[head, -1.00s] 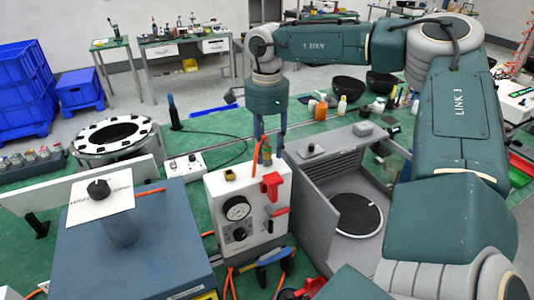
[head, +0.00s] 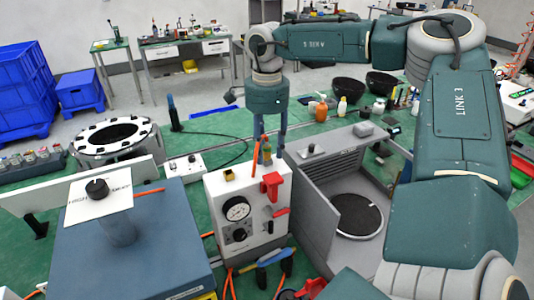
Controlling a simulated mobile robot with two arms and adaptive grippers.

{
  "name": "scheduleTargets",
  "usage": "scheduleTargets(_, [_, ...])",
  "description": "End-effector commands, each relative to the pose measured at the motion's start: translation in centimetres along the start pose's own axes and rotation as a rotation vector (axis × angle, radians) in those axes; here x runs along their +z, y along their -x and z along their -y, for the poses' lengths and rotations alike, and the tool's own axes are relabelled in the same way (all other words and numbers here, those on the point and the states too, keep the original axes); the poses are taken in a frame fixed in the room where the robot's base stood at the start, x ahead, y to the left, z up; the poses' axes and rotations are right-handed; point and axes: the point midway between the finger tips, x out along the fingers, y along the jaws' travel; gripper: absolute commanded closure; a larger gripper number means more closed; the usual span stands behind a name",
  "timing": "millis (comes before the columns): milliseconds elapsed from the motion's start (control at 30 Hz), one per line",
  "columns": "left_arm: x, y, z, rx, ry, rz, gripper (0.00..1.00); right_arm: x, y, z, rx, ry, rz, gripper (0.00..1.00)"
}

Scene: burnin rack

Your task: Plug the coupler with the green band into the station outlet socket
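The station (head: 218,228) is a pale box with a round gauge and a red lever (head: 271,184). A small yellow-brown fitting (head: 230,174) sits on its top; I cannot tell if it is the outlet socket. My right gripper (head: 269,149) points down just behind the station's top. Its fingers stand apart, with a small brass-coloured piece (head: 266,151) showing between them and an orange hose (head: 254,158) beside it. I cannot make out a green band or whether the fingers touch the piece. My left gripper is not clearly in view.
A grey open enclosure (head: 312,205) with a round dark plate stands right of the station. A blue-grey box (head: 165,250) with a knob stands left. A blue-and-dark item (head: 268,261) and orange hoses lie before the station. A white outlet strip (head: 186,167) lies behind.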

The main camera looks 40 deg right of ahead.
Motion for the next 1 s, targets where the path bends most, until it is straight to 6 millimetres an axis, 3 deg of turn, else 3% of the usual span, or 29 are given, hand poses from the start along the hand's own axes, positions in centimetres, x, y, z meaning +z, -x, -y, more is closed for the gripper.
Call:
scheduleTargets(367, [0.05,-0.33,-0.04,0.000,-0.001,0.000,0.60,-0.01,0.00,0.04,-0.001,0.000,0.000,0.62])
scheduleTargets(567, [0.04,-0.33,-0.05,0.001,-0.001,0.000,0.60,0.00,0.00,0.03,-0.001,0.000,0.000,1.00])
scheduleTargets(1000, [-0.02,-0.01,-0.04,0.000,-0.001,-0.001,0.60,0.01,0.59,0.05,-0.002,0.000,0.000,1.00])
